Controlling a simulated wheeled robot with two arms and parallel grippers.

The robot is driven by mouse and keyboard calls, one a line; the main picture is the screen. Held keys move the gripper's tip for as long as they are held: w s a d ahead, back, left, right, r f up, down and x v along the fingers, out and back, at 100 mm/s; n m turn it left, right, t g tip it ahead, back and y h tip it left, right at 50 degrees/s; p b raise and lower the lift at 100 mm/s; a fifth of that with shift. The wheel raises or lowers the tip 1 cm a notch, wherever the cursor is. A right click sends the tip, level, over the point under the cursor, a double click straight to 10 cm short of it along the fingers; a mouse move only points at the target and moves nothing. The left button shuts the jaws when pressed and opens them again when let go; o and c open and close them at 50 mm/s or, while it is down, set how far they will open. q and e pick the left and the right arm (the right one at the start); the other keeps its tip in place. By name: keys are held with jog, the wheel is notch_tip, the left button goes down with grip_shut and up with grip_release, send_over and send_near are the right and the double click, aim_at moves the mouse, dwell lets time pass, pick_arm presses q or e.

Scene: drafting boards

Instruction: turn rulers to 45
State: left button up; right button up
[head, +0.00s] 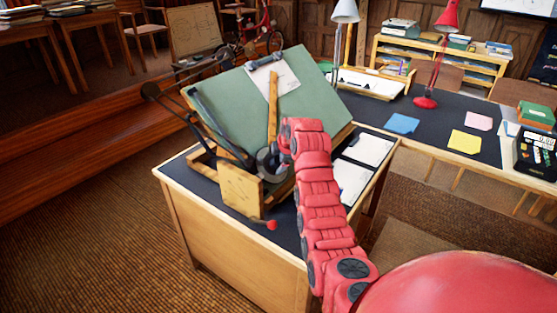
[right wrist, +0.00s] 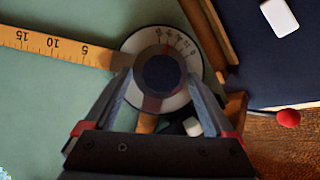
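The drafting board (head: 228,105) is green and tilted on the desk, with a yellow ruler (head: 273,100) running up it from a protractor head near its lower edge. In the right wrist view the ruler (right wrist: 50,45) reaches the head from the left. The head has a white dial (right wrist: 189,58) with degree marks and a dark round knob (right wrist: 163,72). My right gripper (right wrist: 160,76) is open, its two fingers on either side of the knob; I cannot tell whether they touch it. My left gripper is out of view.
A red-balled lever (head: 271,225) sticks out at the board's front. Papers (head: 368,149) lie right of the board. A white block (right wrist: 279,17) shows in the right wrist view. A red lamp (head: 426,101) and sticky notes (head: 404,123) are on the desk behind.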

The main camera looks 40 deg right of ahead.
jog(key=shift+s+r, duration=0.1)
jog(key=p+v, duration=1.4)
jog(key=v, duration=0.3)
jog(key=shift+p, duration=0.3)
jog(key=shift+r, duration=0.1)
